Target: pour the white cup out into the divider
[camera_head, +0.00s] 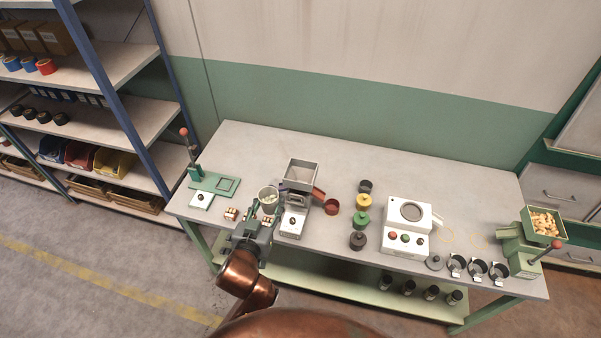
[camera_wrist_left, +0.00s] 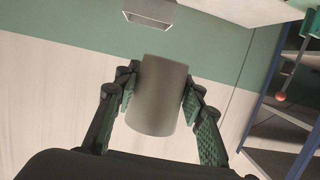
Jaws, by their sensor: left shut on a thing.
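My left gripper (camera_head: 265,212) is shut on the white cup (camera_head: 268,193). The cup looks upright, with pale pieces showing inside its rim. In the left wrist view the cup (camera_wrist_left: 159,95) looks grey and stands between the two green-padded fingers. The divider (camera_head: 301,172), which I take to be the grey machine with a square open hopper on top, is just right of the cup. Its hopper (camera_wrist_left: 150,12) shows at the top of the left wrist view, apart from the cup. My right gripper is not in view.
A red cup (camera_head: 332,206) stands by the divider's reddish chute (camera_head: 318,194). A small striped item (camera_head: 231,214) and a green lever press (camera_head: 213,183) are to the left. Several coloured weights and a white machine (camera_head: 407,224) are to the right.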

